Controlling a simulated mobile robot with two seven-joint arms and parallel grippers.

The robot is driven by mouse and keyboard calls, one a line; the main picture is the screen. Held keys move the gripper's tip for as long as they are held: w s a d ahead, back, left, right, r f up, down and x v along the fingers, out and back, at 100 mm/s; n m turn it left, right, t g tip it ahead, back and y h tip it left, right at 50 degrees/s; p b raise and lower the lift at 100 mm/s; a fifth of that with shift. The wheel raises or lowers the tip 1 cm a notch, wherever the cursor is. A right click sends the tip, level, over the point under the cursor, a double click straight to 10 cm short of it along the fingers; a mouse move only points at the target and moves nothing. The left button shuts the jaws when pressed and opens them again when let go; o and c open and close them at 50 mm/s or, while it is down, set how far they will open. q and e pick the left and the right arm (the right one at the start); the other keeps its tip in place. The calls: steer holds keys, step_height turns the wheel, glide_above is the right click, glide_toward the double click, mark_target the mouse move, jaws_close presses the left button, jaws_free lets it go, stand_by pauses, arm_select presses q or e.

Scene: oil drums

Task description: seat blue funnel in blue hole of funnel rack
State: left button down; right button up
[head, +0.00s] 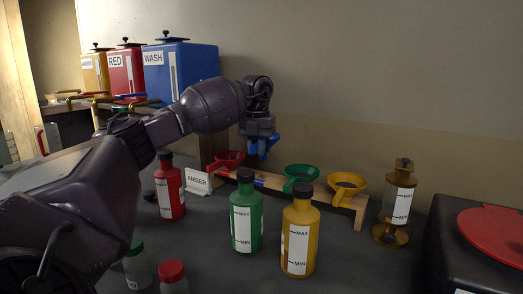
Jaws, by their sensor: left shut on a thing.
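My left gripper (261,135) is shut on the blue funnel (263,148), at the back of the table. The jaws hide part of the funnel, so its exact tilt is hard to tell. It is above the wooden funnel rack (360,209), over the stretch between the red funnel (228,158) and the green funnel (301,174). A blue mark (259,182) shows on the rack's front there; the hole itself cannot be made out. The yellow funnel (346,185) sits at the rack's right end. My right gripper is not in view.
Green (247,218) and yellow (299,240) bottles stand in front of the rack. A red bottle (170,190) and an AMBER card (198,181) are left. An amber lamp-like vessel (397,205) and black drum (450,235) are right. Coloured tanks (190,68) stand behind.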

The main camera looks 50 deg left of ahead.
arm_select(q)
step_height(320, 180, down, 4)
steer(key=shift+f+b, duration=0.25)
steer(key=shift+b, duration=0.2)
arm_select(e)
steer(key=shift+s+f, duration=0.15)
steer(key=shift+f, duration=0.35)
arm_select(q)
steer(key=shift+f, duration=0.1)
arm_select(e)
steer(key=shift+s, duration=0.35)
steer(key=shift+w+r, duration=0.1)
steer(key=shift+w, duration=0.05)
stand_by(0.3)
arm_select(q)
steer(key=shift+f, duration=0.15)
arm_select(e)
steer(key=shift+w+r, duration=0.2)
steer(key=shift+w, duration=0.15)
arm_select(q)
steer(key=shift+s+f, duration=0.1)
steer(key=shift+f, duration=0.2)
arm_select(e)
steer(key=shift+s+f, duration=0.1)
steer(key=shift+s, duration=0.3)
arm_select(q)
steer(key=shift+f, duration=0.2)
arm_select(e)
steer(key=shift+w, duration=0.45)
